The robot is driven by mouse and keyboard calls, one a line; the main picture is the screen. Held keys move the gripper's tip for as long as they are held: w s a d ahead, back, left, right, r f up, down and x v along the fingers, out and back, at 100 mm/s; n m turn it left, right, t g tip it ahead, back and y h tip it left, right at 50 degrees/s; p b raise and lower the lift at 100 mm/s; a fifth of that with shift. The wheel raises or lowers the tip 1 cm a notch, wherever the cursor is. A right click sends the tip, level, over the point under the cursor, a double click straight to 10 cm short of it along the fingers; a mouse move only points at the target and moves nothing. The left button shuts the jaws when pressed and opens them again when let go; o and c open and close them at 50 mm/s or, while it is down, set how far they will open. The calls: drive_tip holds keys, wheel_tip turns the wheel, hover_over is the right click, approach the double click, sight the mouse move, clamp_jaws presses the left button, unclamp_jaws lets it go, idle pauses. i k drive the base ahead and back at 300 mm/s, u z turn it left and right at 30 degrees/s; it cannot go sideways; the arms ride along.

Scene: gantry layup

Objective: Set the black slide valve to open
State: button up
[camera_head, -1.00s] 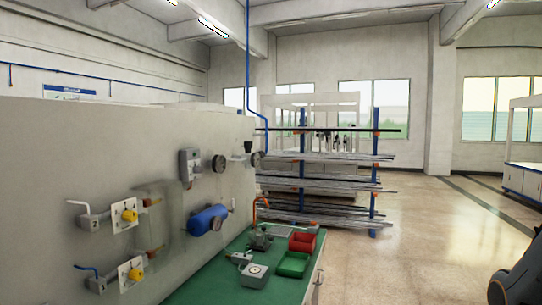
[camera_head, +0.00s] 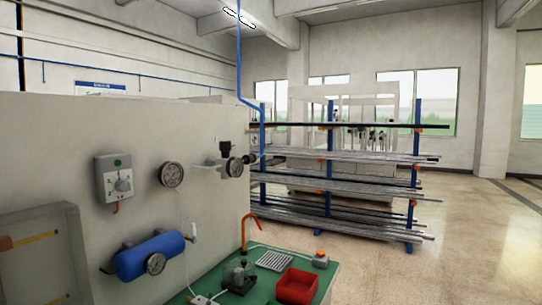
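A small black part (camera_head: 224,149) stands on a grey pipe fitting near the right end of the grey panel (camera_head: 60,140). It may be the black slide valve, but it is too small to tell, and so is its setting. My gripper is not in view.
The panel also bears a grey control box (camera_head: 121,178), a round gauge (camera_head: 171,174) and a blue tank (camera_head: 149,254). A red bin (camera_head: 296,286) stands on the green bench (camera_head: 258,258). A rack of bars (camera_head: 340,188) stands behind. Floor at right is clear.

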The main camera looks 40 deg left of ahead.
sight(252, 158)
drive_tip(key=u, duration=0.3)
drive_tip(key=i, duration=0.9)
drive_tip(key=u, duration=0.65)
